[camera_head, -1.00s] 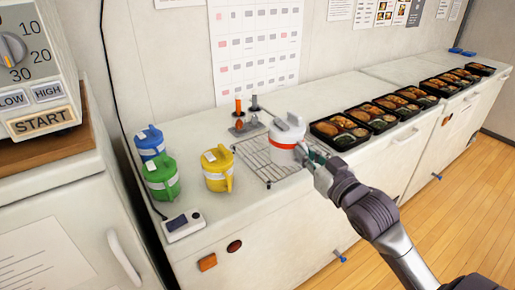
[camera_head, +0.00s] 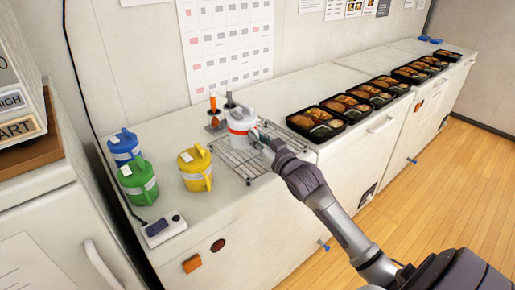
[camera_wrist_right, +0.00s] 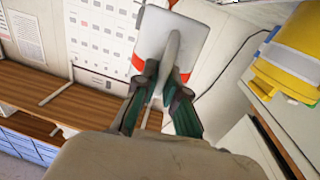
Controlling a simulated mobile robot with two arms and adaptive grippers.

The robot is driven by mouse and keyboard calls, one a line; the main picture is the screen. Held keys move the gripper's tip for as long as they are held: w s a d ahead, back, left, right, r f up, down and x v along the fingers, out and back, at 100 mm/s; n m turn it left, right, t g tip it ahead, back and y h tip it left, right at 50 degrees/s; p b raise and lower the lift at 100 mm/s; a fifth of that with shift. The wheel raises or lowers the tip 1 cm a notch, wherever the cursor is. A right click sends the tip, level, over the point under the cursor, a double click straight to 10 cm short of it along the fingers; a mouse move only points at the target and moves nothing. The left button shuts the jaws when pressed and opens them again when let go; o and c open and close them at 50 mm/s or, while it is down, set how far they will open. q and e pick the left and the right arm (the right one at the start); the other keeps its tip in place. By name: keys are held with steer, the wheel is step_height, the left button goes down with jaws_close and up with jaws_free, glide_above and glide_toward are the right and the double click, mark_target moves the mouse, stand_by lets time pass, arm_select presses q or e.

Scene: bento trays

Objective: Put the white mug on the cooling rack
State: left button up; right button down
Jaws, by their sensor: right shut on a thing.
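The white mug (camera_head: 238,116) has a red band and a lid. It is upright over the back part of the wire cooling rack (camera_head: 246,172) in the head view; I cannot tell whether its base touches the wires. My right gripper (camera_head: 257,138) is at the mug's right side. In the right wrist view my right gripper (camera_wrist_right: 160,88) is shut on the handle of the white mug (camera_wrist_right: 153,30). My left gripper is not in view.
Blue (camera_head: 124,146), green (camera_head: 138,182) and yellow (camera_head: 195,168) mugs stand left of the rack. A small stand with an orange-handled tool (camera_head: 213,103) is behind it. A grey-white device (camera_head: 164,228) lies at the front edge. Bento trays (camera_head: 316,122) line the counter to the right.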

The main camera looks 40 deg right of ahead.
steer(key=shift+f, duration=1.6)
steer(key=shift+f, duration=0.1)
steer(key=c, duration=1.2)
jaws_free()
steer(key=shift+s+f, duration=0.1)
steer(key=shift+c, duration=0.2)
steer(key=shift+s, duration=0.3)
steer(key=s, duration=1.1)
steer(key=shift+s+a+b, duration=0.2)
steer(key=shift+a+b, duration=0.1)
steer(key=shift+b, duration=0.15)
